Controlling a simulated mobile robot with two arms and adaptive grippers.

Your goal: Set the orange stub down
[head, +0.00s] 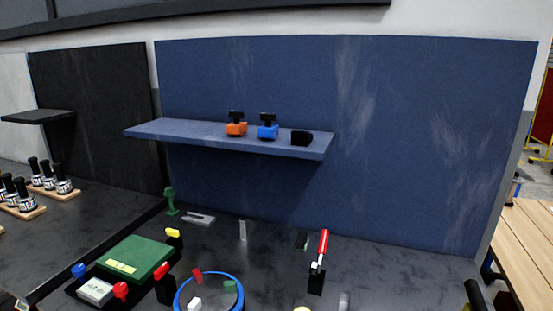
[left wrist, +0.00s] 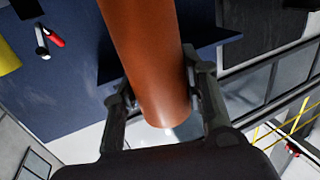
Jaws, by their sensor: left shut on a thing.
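The orange stub (left wrist: 148,55) is a thick, smooth, brownish-orange cylinder in the left wrist view. It runs from the top edge down to a rounded near end, and its far end is out of frame. My left gripper (left wrist: 160,88) is shut on it, with one dark finger on each side. I cannot make out the stub or the left gripper in the head view. My right gripper is in neither view.
A blue shelf (head: 190,131) on a blue back panel (head: 430,130) bears orange, blue and black blocks. The dark bench holds a green box (head: 135,257), a blue-rimmed round plate (head: 240,284) and a red-handled clamp (head: 323,245).

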